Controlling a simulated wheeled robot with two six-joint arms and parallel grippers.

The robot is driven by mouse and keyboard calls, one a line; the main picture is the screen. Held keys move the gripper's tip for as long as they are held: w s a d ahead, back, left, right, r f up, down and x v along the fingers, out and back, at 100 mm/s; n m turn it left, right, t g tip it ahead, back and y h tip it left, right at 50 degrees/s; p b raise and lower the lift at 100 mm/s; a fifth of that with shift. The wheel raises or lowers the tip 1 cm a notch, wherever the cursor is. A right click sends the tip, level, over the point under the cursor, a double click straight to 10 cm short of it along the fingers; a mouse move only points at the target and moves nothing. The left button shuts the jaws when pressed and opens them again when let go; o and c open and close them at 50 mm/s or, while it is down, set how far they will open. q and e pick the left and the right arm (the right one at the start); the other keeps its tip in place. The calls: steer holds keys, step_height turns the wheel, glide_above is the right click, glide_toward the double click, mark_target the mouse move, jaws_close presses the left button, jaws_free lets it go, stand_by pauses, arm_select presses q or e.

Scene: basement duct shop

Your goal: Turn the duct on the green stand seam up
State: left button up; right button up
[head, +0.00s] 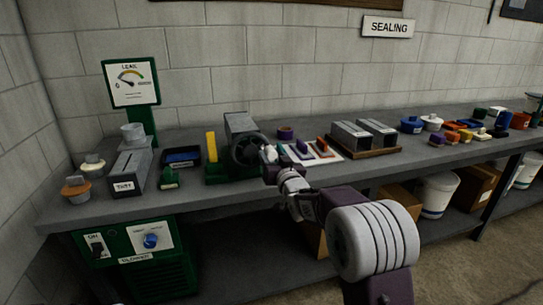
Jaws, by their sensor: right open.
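A grey duct (238,124) sits on the green stand (217,174) toward the left middle of the bench. A dark round part shows on its near side. I cannot make out the seam at this size. My right gripper (267,158) is at the right front of the duct, close to the dark round part. It is open, with nothing seen between its fingers. I cannot tell whether it touches the duct or stand. My left gripper is out of view.
A green leak gauge (131,84) and a grey box marked TEST (127,173) stand left. Two grey ducts lie on a wooden tray (366,153) at right. Colored pots and blocks crowd the far right of the bench (225,199).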

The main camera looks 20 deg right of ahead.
steer(key=shift+w, duration=0.8)
jaws_close()
stand_by(0.9)
